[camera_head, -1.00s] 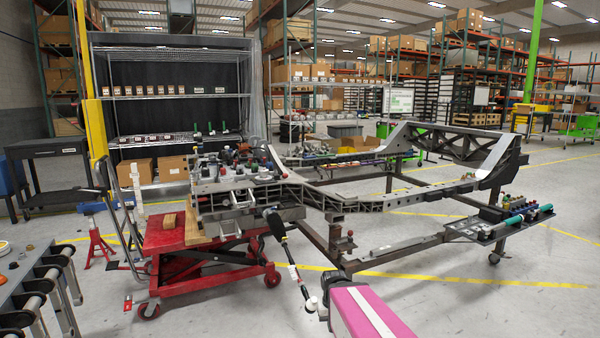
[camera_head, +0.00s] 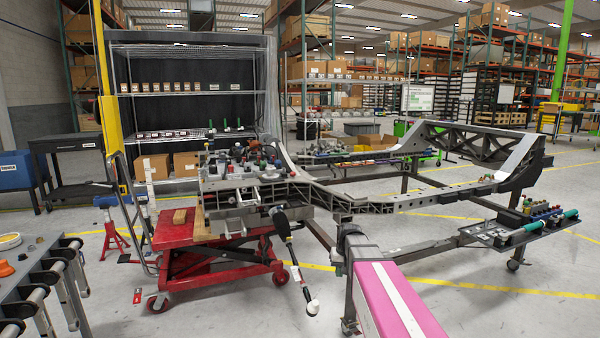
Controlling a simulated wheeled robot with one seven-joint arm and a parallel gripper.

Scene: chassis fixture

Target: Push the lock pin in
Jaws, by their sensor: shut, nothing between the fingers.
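The chassis frame (camera_head: 380,207) stretches from left of centre to the right. My pink arm link with a white stripe (camera_head: 399,308) rises from the bottom edge. My gripper (camera_head: 350,232) is at its far grey end, small and seen from behind, shut and empty. It overlaps the front leg of the frame in the picture; I cannot tell whether it touches. I cannot make out the lock pin. A post with a red knob, seen earlier at this spot, is now hidden behind the arm's end.
A red lift cart (camera_head: 185,232) stands under the chassis's left end. A black tool with a white tip (camera_head: 290,245) hangs at its front. A side tray with coloured parts (camera_head: 520,228) juts out right. A roller table (camera_head: 40,285) is at lower left. Floor between is clear.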

